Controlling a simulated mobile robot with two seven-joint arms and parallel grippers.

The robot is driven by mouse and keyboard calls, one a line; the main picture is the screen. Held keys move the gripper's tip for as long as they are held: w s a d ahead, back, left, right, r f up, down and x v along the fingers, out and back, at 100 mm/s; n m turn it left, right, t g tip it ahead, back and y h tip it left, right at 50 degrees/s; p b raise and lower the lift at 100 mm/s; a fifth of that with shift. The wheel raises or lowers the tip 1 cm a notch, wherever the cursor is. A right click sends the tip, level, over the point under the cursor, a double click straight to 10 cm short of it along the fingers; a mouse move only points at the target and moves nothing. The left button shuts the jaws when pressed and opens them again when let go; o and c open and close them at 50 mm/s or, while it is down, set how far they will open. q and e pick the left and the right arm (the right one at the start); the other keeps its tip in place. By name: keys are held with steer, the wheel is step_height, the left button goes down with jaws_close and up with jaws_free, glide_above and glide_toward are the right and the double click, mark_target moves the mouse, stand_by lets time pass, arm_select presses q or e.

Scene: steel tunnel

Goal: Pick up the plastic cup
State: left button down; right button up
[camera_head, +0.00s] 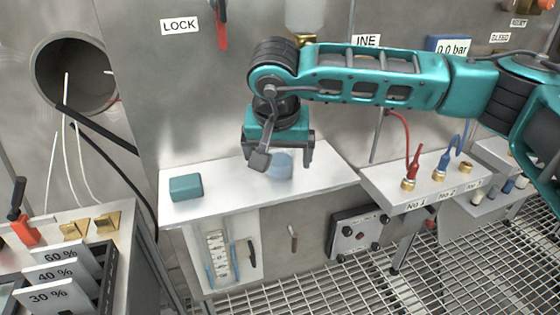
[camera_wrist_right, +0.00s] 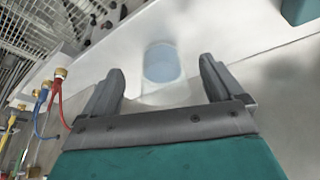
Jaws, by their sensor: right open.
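The plastic cup (camera_head: 281,166) is pale blue and see-through. It stands on the white shelf (camera_head: 225,205) below my right gripper, which hides part of it in the head view. My right gripper (camera_head: 285,163) is open and empty, pointing down over the cup. In the right wrist view the cup (camera_wrist_right: 161,62) shows ahead of and between the two spread fingers (camera_wrist_right: 160,85), apart from both. My left gripper is not in view.
A teal block (camera_head: 186,187) lies on the shelf's left part. Fittings with red and blue hoses (camera_head: 410,175) stand on a ledge to the right. Percent-marked plates (camera_head: 60,275) are at lower left. The steel wall (camera_head: 190,90) rises close behind the shelf.

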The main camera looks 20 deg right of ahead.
mark_target(280, 151)
steer(key=w, duration=0.1)
steer(key=w+d, duration=0.1)
steer(key=shift+w, duration=0.3)
steer(key=shift+x, duration=1.15)
steer(key=shift+w+d+f, duration=0.15)
steer(key=shift+w+f, duration=0.2)
steer(key=shift+w, duration=0.05)
steer(key=c, duration=1.1)
steer(key=shift+r, duration=0.15)
